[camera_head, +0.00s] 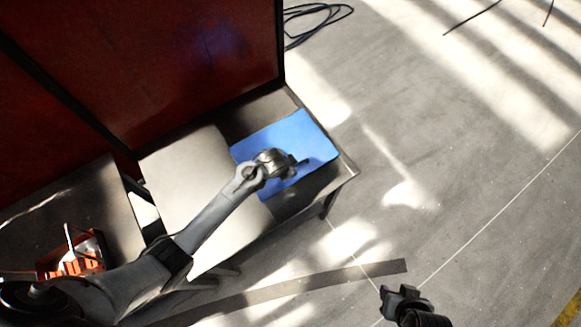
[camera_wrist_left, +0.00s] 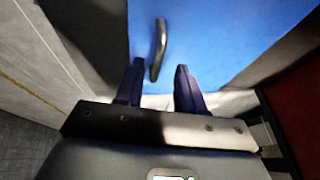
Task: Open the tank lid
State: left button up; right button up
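The blue tank lid (camera_head: 315,140) lies flat at the right end of a low bench in the head view. It fills the upper middle of the left wrist view (camera_wrist_left: 215,45). A dark curved handle (camera_wrist_left: 161,42) stands on the lid. My left gripper (camera_head: 290,165) is over the lid and hides part of it. In the left wrist view its two fingers (camera_wrist_left: 160,72) are apart, with the handle's near end between or just beyond the tips; contact cannot be told. My right gripper (camera_head: 398,297) is low over the floor, away from the bench; its finger opening is unclear.
A light panel (camera_head: 185,165) lies beside the lid on the bench. Dark red walls (camera_head: 170,60) stand behind. An orange tool tray (camera_head: 85,262) is at lower left. Cables (camera_head: 318,18) lie on the floor at the top. The floor to the right is mostly clear.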

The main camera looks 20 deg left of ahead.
pick_arm(q)
jog(key=shift+x, duration=1.6)
grip_shut()
